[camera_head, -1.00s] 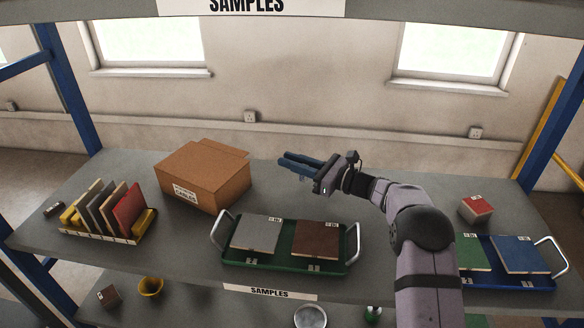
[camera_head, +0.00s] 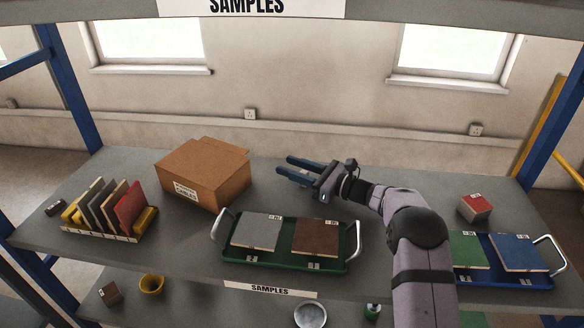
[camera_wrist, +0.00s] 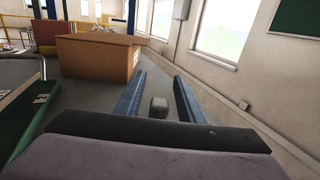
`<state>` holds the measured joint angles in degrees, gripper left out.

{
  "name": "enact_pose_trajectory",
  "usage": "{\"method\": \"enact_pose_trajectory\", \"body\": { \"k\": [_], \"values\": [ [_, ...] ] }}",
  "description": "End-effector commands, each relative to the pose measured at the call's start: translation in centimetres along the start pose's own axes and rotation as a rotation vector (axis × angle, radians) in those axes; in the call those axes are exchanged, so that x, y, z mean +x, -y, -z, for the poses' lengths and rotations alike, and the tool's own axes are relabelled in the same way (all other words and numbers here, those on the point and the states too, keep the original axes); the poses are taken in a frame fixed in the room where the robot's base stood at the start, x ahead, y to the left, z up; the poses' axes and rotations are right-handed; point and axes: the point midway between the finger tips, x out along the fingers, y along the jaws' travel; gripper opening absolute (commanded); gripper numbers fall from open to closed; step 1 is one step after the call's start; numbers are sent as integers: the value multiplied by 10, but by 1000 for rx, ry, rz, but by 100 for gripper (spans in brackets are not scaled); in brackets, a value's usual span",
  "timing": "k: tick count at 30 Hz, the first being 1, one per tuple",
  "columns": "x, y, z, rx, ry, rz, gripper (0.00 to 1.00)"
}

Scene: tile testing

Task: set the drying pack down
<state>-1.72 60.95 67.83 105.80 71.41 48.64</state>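A small grey block (camera_wrist: 159,108), which looks like the drying pack, is on the grey shelf surface in the wrist view. It lies between the two blue fingers of my gripper (camera_wrist: 160,76), with a gap on each side. In the head view my gripper (camera_head: 284,164) is low over the back of the shelf, right of the cardboard box, with its fingers apart and pointing left. I cannot make out the pack in the head view.
The cardboard box (camera_head: 200,175) stands left of my gripper. A green tray (camera_head: 286,257) with two tiles is in front. A rack (camera_head: 100,234) of upright tiles stands at the left. A blue tray (camera_head: 510,280) and a red-topped block (camera_head: 474,208) are at the right.

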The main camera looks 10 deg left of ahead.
Motion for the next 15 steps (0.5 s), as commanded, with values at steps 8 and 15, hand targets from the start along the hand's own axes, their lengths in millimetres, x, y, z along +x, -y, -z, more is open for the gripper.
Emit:
{"method": "enact_pose_trajectory", "body": {
  "k": [8,15],
  "values": [
    [-10,1,-1,-1,1,2,35],
    [-45,1,0,-1,1,3,35]
  ]
}}
